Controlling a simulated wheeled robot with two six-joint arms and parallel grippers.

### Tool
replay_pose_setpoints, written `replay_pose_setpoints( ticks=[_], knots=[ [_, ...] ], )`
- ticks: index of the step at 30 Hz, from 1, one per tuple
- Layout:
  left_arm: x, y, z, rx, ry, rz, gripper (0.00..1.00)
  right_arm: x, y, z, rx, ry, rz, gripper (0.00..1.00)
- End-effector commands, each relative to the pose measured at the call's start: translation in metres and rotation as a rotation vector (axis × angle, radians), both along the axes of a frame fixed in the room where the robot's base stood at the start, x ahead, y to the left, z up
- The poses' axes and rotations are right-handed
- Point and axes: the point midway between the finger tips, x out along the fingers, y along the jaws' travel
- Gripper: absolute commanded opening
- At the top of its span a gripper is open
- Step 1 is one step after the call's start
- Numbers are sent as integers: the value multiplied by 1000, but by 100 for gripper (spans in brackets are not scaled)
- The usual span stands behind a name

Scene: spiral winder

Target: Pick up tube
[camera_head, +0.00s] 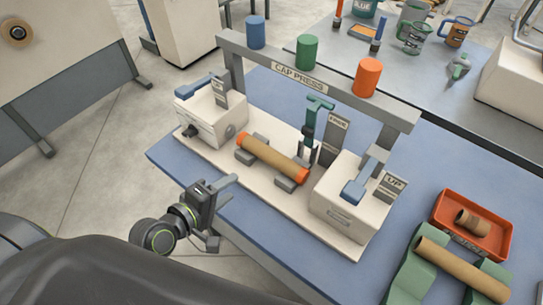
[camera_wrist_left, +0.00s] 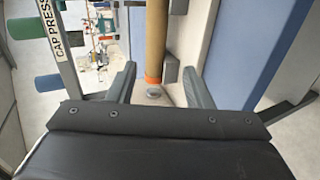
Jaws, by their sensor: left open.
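A brown cardboard tube (camera_head: 270,156) with orange ends lies across grey rests on the white base of the cap press (camera_head: 299,76). In the left wrist view the tube (camera_wrist_left: 156,40) runs away from me, its orange end nearest, between and beyond my finger lines. My left gripper (camera_head: 226,192) is open and empty, in front of the press near the table's front edge, apart from the tube. Its two fingers also show in the left wrist view (camera_wrist_left: 158,88). A second brown tube (camera_head: 462,269) lies on a green cradle (camera_head: 405,278) at the right. My right gripper is not in view.
White blocks with blue levers stand left (camera_head: 212,112) and right (camera_head: 350,200) of the tube. A green-handled clamp (camera_head: 314,112) stands behind it. A red tray (camera_head: 480,199) holds a short brown piece. A grey table (camera_head: 400,75) with mugs is behind. Blue table (camera_head: 262,225) shows along the front.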

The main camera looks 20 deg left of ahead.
Motion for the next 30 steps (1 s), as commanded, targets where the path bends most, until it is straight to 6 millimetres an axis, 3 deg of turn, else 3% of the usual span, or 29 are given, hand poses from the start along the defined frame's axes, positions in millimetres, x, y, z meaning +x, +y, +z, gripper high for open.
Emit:
replay_pose_setpoints(
  ticks=[18,30],
  knots=[
    [95,-34,-38,-29,-6,10,46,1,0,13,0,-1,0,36],
    [122,-44,-48,-26,-6,10,46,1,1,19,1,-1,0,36]
  ],
)
